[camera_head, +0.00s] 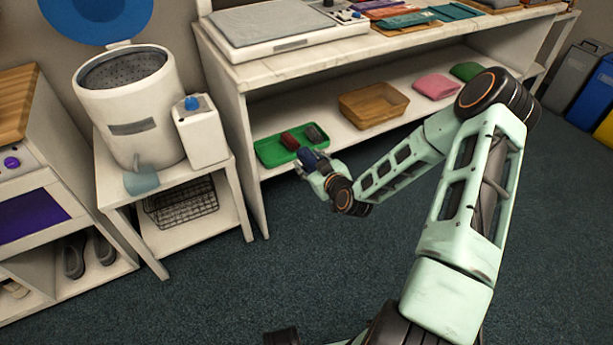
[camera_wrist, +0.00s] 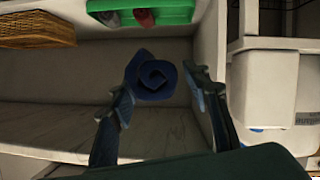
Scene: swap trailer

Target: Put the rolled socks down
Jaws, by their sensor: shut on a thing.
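The rolled socks, a dark blue spiral roll (camera_wrist: 155,78), are between the two fingers of my gripper (camera_wrist: 158,94) in the wrist view. In the head view my gripper (camera_head: 311,164) is at the front edge of the lower shelf, and the dark blue roll (camera_head: 312,156) shows at its fingertips. My gripper is shut on the roll. A green tray (camera_head: 268,158) lies on the lower shelf just beyond it; it also shows in the wrist view (camera_wrist: 180,10). Whether the roll touches the shelf or tray cannot be told.
The tray holds a dark red roll (camera_head: 289,140) and a dark grey one (camera_head: 315,133). A brown basket (camera_head: 372,105), a pink cloth (camera_head: 436,86) and a green cloth (camera_head: 467,71) sit farther right on the shelf. A small white table (camera_head: 238,192) stands left. The upper shelf hangs above.

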